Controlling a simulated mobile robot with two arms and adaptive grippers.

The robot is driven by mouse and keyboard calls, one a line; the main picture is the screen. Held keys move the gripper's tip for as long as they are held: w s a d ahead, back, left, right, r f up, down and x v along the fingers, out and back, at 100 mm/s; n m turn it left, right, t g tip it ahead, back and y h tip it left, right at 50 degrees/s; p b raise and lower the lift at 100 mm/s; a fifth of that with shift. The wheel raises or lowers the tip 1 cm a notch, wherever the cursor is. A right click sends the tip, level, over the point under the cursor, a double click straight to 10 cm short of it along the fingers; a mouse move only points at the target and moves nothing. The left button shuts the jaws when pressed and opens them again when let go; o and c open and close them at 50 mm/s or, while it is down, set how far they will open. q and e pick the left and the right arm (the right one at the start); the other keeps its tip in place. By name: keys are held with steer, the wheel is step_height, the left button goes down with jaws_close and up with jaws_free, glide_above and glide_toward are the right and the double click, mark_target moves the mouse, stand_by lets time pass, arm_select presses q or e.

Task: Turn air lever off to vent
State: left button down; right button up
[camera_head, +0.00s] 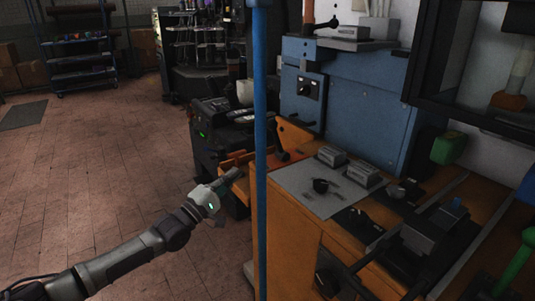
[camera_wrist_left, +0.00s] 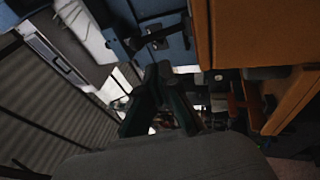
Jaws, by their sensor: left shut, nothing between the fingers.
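My left gripper (camera_head: 232,175) is shut and empty, left of the blue post and in front of the dark machine. In the left wrist view its dark fingers (camera_wrist_left: 156,72) come together with nothing between them. I cannot tell for sure which control is the air lever. A black handle (camera_head: 305,88) sits on the blue cabinet's front panel, and a black lever (camera_head: 322,23) stands on top of the cabinet. In the left wrist view a black handle (camera_wrist_left: 154,39) shows on a blue surface. The gripper is apart from these. My right gripper is not in view.
A blue post (camera_head: 260,120) stands between the gripper and the wooden bench (camera_head: 285,225). The bench carries a grey plate (camera_head: 300,190) with knobs and a dark fixture (camera_head: 430,230). A dark machine (camera_head: 215,135) stands behind the gripper.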

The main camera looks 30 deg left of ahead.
arm_select(q)
steer(key=shift+d+r+h, duration=0.3)
steer(key=shift+r+h, duration=0.1)
steer(key=shift+r, duration=0.35)
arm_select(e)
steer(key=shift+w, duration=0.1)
arm_select(q)
glide_toward(277, 137)
steer(key=x, duration=0.3)
steer(key=a+x, duration=0.1)
steer(key=x, duration=0.1)
steer(key=shift+w+d+r+b, duration=0.1)
steer(key=shift+w+r+b, duration=0.05)
steer(key=shift+r+b, duration=0.2)
steer(key=shift+x, duration=0.8)
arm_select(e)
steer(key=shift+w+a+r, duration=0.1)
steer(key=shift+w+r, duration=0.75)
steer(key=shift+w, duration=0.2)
arm_select(q)
steer(key=shift+r, duration=0.1)
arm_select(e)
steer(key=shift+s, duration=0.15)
